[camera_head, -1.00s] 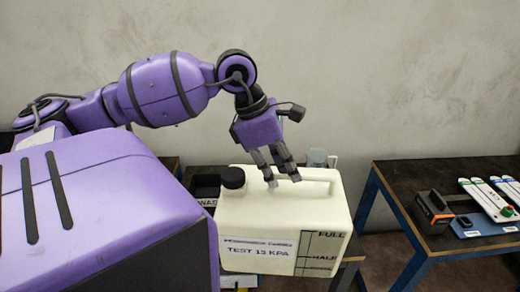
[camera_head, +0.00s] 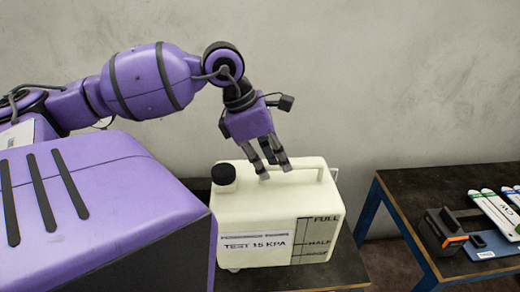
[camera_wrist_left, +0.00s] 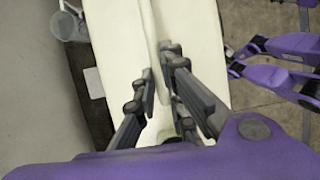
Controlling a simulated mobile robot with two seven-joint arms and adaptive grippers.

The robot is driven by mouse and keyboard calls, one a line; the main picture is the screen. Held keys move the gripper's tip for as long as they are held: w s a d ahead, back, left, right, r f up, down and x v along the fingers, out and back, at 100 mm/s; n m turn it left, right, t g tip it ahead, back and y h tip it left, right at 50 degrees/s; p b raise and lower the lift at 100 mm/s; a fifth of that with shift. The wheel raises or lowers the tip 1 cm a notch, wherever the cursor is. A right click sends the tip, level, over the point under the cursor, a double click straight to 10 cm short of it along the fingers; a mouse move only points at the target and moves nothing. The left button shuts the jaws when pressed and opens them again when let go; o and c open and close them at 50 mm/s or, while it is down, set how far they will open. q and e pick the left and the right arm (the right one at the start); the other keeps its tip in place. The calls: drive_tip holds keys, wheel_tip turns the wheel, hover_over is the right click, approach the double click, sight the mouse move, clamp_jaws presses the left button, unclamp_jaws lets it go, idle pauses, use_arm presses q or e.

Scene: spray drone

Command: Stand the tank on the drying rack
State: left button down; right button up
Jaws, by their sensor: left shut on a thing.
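The tank (camera_head: 272,207) is a cream canister with a black cap, a top handle, a "TEST 15 KPA" label and level marks. In the head view it is upright at the middle, over a dark table top. My left gripper (camera_head: 274,172) is above it, shut on the tank's handle. In the left wrist view the fingers of the left gripper (camera_wrist_left: 158,80) lie on both sides of the handle ridge of the tank (camera_wrist_left: 115,50). I cannot tell whether the tank's base touches the surface. I cannot make out the drying rack.
A second dark table (camera_head: 420,190) with blue legs stands at the right. It holds a black and orange device (camera_head: 442,230) and several white strips (camera_head: 497,212). A clear cup (camera_wrist_left: 68,25) is beside the tank in the left wrist view. A gap separates the two tables.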

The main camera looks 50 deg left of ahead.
sight(313, 172)
use_arm(q)
drive_tip(key=shift+w+d+r, duration=0.1)
drive_tip(key=shift+w+d, duration=0.1)
drive_tip(key=shift+w, duration=0.3)
drive_tip(key=w+f+b, duration=0.1)
drive_tip(key=w, duration=0.1)
drive_tip(key=w+d+f+b, duration=0.1)
drive_tip(key=w, duration=0.2)
drive_tip(key=w+d+f+b, duration=0.1)
drive_tip(key=w+f, duration=0.1)
drive_tip(key=shift+w+d, duration=0.1)
drive_tip(key=shift+w, duration=0.15)
drive_tip(key=w+f, duration=0.1)
drive_tip(key=f, duration=0.1)
drive_tip(key=w+d+f+b, duration=0.1)
drive_tip(key=w+f, duration=0.1)
drive_tip(key=shift+w, duration=0.3)
drive_tip(key=shift+w+d+f, duration=0.15)
drive_tip(key=shift+w+f, duration=0.15)
drive_tip(key=shift+f, duration=0.15)
drive_tip(key=f, duration=0.3)
drive_tip(key=shift+w+f, duration=0.2)
drive_tip(key=shift+f, duration=0.1)
use_arm(e)
drive_tip(key=shift+g, duration=0.3)
drive_tip(key=f, duration=0.1)
drive_tip(key=s+d+f, duration=0.1)
drive_tip(key=s+f, duration=0.1)
drive_tip(key=f, duration=0.1)
drive_tip(key=shift+s+d, duration=0.25)
